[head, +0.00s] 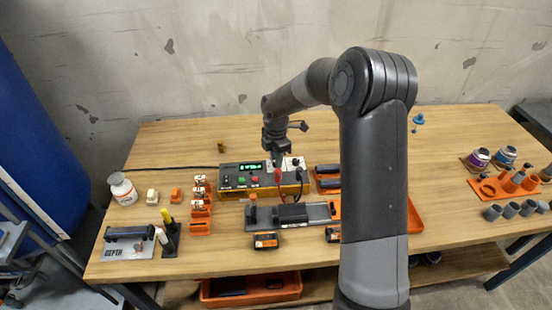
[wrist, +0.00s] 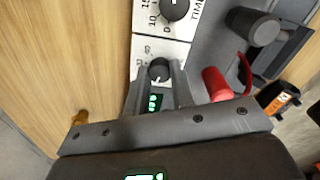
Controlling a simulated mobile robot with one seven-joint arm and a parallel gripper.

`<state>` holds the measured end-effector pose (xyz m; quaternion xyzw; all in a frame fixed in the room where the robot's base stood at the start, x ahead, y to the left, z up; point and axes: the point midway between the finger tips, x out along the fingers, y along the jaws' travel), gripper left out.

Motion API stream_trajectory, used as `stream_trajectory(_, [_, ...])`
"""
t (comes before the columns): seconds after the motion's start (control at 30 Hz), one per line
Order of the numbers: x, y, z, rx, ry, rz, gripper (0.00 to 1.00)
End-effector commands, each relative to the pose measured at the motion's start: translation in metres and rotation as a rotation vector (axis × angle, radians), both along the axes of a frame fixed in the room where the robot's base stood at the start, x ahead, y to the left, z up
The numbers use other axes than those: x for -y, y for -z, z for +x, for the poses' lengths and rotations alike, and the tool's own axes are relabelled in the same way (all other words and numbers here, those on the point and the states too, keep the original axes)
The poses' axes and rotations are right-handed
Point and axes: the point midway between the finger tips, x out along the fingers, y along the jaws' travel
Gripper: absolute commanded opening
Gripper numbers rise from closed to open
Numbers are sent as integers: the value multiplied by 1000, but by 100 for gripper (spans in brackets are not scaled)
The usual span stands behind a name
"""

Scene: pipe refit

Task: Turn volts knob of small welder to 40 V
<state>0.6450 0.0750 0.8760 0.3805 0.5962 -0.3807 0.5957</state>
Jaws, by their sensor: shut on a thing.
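The small welder (head: 236,181) sits at the middle of the bench, with a lit green display (head: 251,166) and coloured buttons. My gripper (head: 278,156) is above its right part, pointing down. In the wrist view, the two fingers of my gripper (wrist: 161,74) are shut on a round dark knob (wrist: 158,68) on a white dial plate (wrist: 176,50). The plate's marks are partly covered and its setting is not readable. A second dark knob (wrist: 173,8) with a numbered scale is just beyond. Part of a green readout (wrist: 155,102) shows between the fingers.
A red plug (wrist: 215,84) and a grey cylinder (wrist: 252,26) are to the right of the knob. Orange blocks (head: 200,208) stand left of the welder, and a grey tray (head: 320,210) lies in front. Bare bench lies behind the welder.

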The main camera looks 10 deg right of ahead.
Motion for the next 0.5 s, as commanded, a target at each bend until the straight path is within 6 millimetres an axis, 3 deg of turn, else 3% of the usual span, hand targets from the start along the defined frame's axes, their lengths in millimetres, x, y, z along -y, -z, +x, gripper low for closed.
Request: stream_trajectory(0.5, [0, -1, 0, 2, 487, 0, 0])
